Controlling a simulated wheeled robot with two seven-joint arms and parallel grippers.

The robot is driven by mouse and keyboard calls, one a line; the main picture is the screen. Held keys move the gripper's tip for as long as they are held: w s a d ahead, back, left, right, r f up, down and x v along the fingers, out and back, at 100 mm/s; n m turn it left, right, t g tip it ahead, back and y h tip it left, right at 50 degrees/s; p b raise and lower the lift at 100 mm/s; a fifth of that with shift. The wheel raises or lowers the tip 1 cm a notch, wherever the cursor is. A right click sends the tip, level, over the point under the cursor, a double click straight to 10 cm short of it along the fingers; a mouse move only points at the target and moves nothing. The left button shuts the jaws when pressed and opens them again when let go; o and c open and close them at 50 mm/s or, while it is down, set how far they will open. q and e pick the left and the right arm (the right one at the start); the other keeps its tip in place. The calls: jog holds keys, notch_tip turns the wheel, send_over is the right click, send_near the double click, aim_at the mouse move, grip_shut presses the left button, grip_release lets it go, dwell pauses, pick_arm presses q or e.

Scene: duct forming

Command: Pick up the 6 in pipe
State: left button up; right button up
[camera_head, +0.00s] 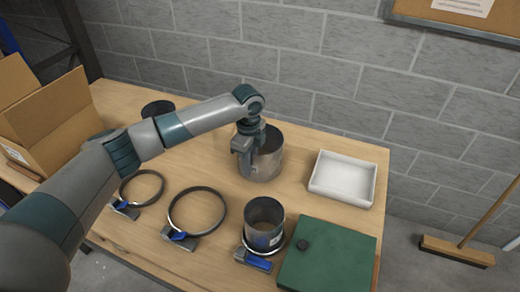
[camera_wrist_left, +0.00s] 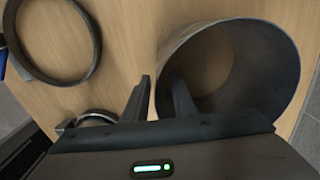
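A wide grey metal pipe (camera_head: 262,163), open at the top, stands upright near the back middle of the table; it also fills the right of the left wrist view (camera_wrist_left: 285,65). I see no size marking on it. My left gripper (camera_head: 243,155) is at its left rim. In the left wrist view, my left gripper's fingers (camera_wrist_left: 160,88) are apart, one outside the pipe wall and one toward its inside; contact is not clear. A narrower pipe (camera_head: 264,238) stands at the front, beside a blue-handled clamp (camera_head: 256,262). My right gripper is not in view.
Two ring clamps (camera_head: 169,215) (camera_head: 123,192) lie on the table at front left. A dark round piece (camera_head: 157,107) is behind my arm. A white tray (camera_head: 316,186) and a green board (camera_head: 340,265) are at right. A cardboard box (camera_head: 65,115) stands at left.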

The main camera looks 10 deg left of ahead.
pick_arm(q)
jog(key=shift+f, duration=0.95)
grip_shut()
